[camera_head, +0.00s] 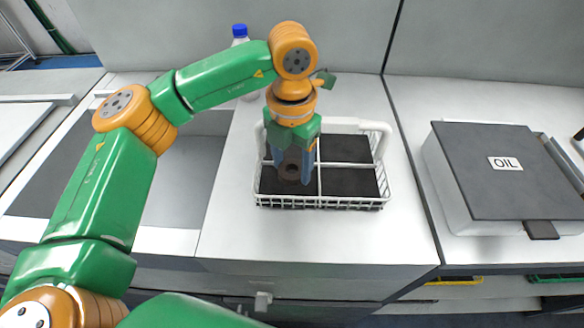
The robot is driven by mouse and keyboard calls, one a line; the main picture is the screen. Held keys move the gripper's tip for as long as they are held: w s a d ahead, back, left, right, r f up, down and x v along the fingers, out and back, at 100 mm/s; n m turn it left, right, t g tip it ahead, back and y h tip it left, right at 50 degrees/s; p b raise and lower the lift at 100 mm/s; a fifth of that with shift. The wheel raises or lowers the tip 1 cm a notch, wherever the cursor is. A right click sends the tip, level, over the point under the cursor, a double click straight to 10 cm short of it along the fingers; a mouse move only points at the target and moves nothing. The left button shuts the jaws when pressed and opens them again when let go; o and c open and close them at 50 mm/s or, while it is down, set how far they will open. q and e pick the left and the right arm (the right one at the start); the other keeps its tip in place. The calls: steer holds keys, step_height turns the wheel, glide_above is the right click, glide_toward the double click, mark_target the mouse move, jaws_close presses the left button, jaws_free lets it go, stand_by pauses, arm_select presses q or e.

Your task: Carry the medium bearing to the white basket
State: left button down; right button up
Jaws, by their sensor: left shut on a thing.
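The white basket (374,203) stands on the light counter in the middle of the head view. White dividers split it into compartments with dark floors. My left gripper (291,172) points down into its front left compartment. It is shut on the medium bearing (288,173), a small dark brown ring that shows between the fingers. I cannot tell whether the bearing touches the basket floor. My right gripper is not in view.
A grey box with a dark lid marked OIL (505,163) stands on the right counter. A bottle with a blue cap (240,31) stands at the back behind my left arm. A sunken basin (180,190) lies left of the basket. The counter in front of the basket is clear.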

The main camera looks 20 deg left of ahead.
mark_target(291, 171)
arm_select(q)
step_height(291, 171, down, 3)
steer(key=shift+s+r, duration=0.1)
steer(key=shift+s, duration=0.25)
steer(key=shift+w+f, duration=0.2)
steer(key=shift+f, duration=0.1)
steer(key=shift+c, duration=0.6)
jaws_free()
steer(key=shift+r, duration=0.1)
step_height(291, 171, up, 12)
steer(key=shift+r+p, duration=0.25)
steer(key=shift+p, duration=0.15)
